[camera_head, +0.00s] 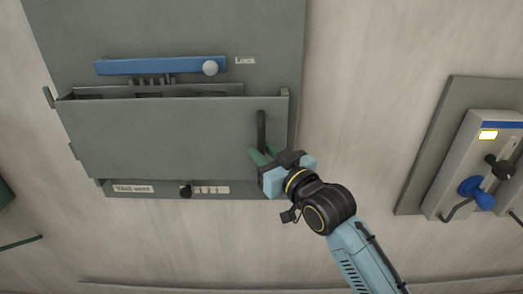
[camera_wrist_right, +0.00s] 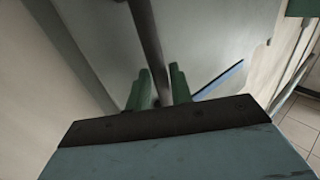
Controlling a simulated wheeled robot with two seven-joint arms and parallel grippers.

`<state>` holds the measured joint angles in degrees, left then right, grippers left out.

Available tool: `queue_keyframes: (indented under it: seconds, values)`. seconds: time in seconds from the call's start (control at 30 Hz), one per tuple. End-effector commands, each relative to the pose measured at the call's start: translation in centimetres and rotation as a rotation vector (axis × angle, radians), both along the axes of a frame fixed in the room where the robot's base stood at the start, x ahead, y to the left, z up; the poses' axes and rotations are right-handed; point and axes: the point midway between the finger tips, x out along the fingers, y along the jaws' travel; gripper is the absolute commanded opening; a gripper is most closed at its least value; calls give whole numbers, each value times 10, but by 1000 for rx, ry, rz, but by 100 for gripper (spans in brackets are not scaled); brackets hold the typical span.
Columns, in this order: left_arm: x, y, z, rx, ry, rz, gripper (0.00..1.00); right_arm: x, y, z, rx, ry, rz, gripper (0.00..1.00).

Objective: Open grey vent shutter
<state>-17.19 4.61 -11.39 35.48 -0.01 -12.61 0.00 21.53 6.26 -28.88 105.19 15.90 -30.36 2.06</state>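The grey vent shutter (camera_head: 165,140) is a wide flat panel on the wall unit in the head view. Its top edge stands out from the unit, leaving a gap with dark slots behind it. A dark upright bar handle (camera_head: 261,128) is at its right side. My right gripper (camera_head: 262,156) is at the lower part of this handle. In the right wrist view, its green fingers (camera_wrist_right: 161,88) lie on either side of the handle bar (camera_wrist_right: 148,35) and look closed on it. The exact contact is partly hidden. My left gripper is not in view.
A blue bar (camera_head: 160,66) with a round grey knob (camera_head: 210,68) sits above the shutter, beside a "Lock" label. A dark knob (camera_head: 186,191) is below it. A wall box with a blue handle (camera_head: 477,193) is at the right. Bare wall lies between.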

Motion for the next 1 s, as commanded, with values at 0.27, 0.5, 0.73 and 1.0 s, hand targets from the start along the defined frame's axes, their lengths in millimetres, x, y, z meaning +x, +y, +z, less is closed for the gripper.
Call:
queue_keyframes:
  seconds: [0.27,0.5,0.73,1.0]
  values:
    - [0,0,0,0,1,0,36,10,7,0,-1,-1,1,22]
    - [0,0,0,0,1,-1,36,9,7,0,-1,-1,1,15]
    - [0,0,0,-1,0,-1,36,9,7,0,0,0,0,0]
    - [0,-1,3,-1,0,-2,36,6,11,0,0,1,8,0]
